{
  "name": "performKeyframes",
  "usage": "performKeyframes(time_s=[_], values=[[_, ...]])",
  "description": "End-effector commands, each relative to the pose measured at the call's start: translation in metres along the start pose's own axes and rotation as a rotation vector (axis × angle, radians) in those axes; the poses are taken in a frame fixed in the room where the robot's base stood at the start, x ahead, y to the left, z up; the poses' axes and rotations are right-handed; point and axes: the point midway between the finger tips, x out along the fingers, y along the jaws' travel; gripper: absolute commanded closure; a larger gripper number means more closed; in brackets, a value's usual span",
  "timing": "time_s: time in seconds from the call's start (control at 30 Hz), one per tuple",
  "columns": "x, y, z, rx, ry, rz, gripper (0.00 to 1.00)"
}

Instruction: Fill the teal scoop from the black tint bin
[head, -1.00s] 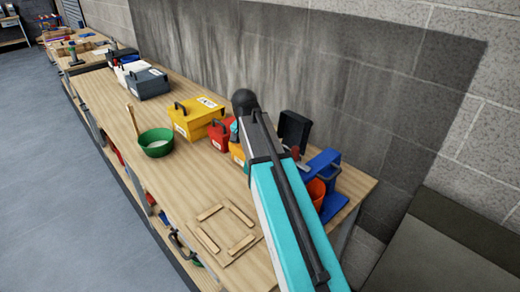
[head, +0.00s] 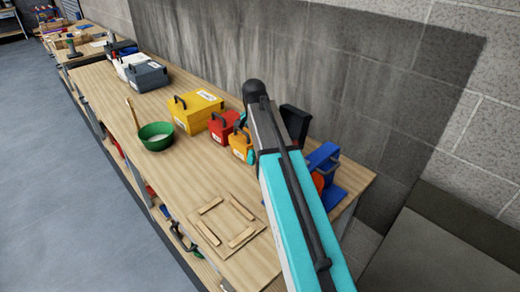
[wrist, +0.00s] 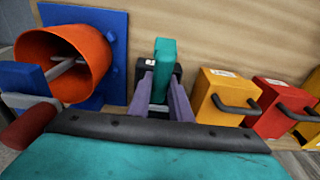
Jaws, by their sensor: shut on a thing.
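The teal scoop (wrist: 165,58) is between the purple fingers of my gripper (wrist: 162,92), which is shut on it. Only a teal upright part shows in the wrist view; its bowl and any contents cannot be made out. In the head view a small teal part (head: 240,122) peeks out left of my arm, which hides the gripper. A black box-like thing (head: 295,122) stands right of my arm near the wall. I cannot tell whether it is the black tint bin. No label on it can be read.
Handled orange (wrist: 222,95), red (wrist: 272,104) and yellow (head: 197,110) boxes line the wall side. An orange bucket (wrist: 85,45) sits in a blue stand (wrist: 118,25). A green bowl (head: 156,140), wooden strips (head: 210,205) and a dark grey box (head: 150,78) are on the bench. Its middle is clear.

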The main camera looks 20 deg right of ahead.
Motion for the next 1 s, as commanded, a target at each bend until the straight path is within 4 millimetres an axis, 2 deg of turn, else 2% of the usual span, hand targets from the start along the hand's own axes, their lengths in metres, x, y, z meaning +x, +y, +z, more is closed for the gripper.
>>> performKeyframes(time_s=[0.43,0.9,1.0], values=[[0.024,-0.001,-0.009,0.001,-0.2,0.001,1.0],[0.053,0.0,-0.003,-0.001,-0.192,0.0,1.0],[0.054,-0.001,-0.006,-0.001,-0.184,-0.001,1.0]])
